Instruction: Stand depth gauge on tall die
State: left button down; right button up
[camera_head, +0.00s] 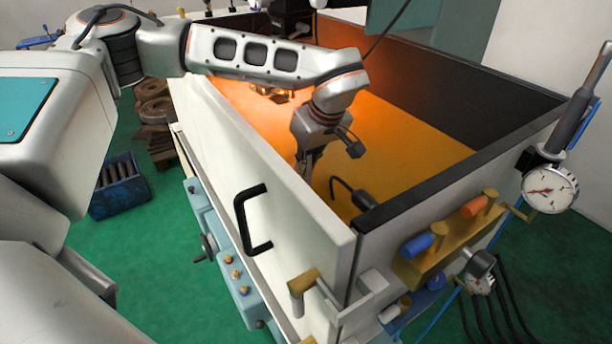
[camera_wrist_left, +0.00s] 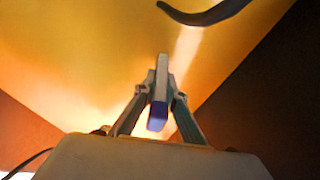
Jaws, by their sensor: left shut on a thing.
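My left gripper (camera_head: 303,172) reaches down over the near wall into the machine enclosure. In the left wrist view its fingers (camera_wrist_left: 158,95) are shut on a narrow, pale grey piece with a blue end (camera_wrist_left: 157,117). That piece may be the depth gauge; too little of it shows to be sure. In the head view the held piece is hidden or too small to tell. I cannot identify the tall die in either view. Small metallic parts (camera_head: 268,91) sit at the far left inside the enclosure, partly behind my arm. My right gripper is not in view.
The enclosure has a pale front wall (camera_head: 255,165) with a black handle (camera_head: 250,220) and a dark rim. A black curved hose (camera_head: 352,193) stands inside, close to my gripper. The yellow floor (camera_head: 420,150) is mostly clear. A round dial (camera_head: 549,189) hangs outside at right.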

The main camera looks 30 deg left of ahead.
aim_at(306, 178)
pick_arm(q)
notch_tip(306, 178, down, 3)
jog(key=shift+f, duration=0.55)
jog(key=shift+f, duration=0.1)
jog(key=c, duration=2.1)
grip_release()
